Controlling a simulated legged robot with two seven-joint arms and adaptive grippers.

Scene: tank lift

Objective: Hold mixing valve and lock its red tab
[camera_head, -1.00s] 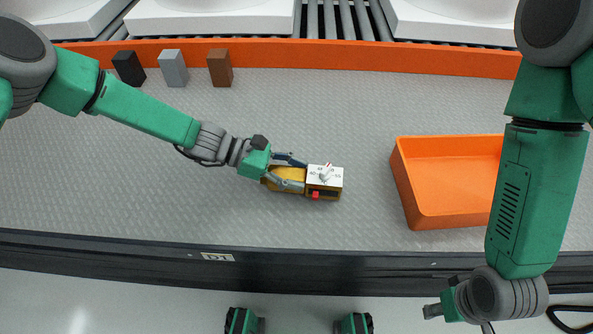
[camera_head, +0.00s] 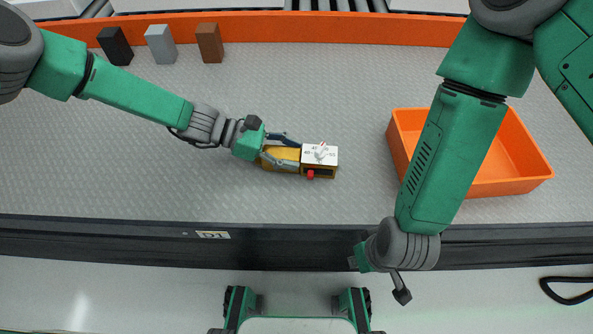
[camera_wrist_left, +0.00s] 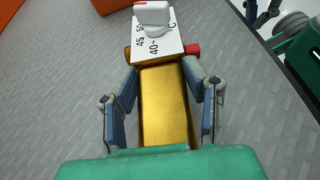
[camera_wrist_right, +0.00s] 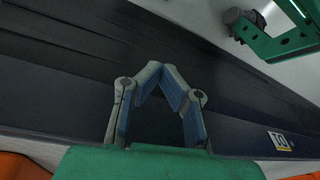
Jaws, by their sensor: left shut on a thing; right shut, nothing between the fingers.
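The mixing valve (camera_head: 320,158) has a brass body, a white plate with printed numbers and a white pointer knob. It lies on the grey work surface, and it also shows in the left wrist view (camera_wrist_left: 162,100). Its red tab (camera_head: 310,174) sticks out on the near side; it also shows in the left wrist view (camera_wrist_left: 193,49). My left gripper (camera_head: 292,151) is shut on the valve's brass body, one finger on each side. My right gripper (camera_wrist_right: 158,70) is shut and empty. In the head view it is by the front edge, right of the valve and apart from it.
An orange bin (camera_head: 520,187) stands to the right, partly behind my right arm. A black, a grey and a brown block (camera_head: 209,43) stand at the back left. A dark rail (camera_head: 120,236) runs along the front edge. The surface around the valve is clear.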

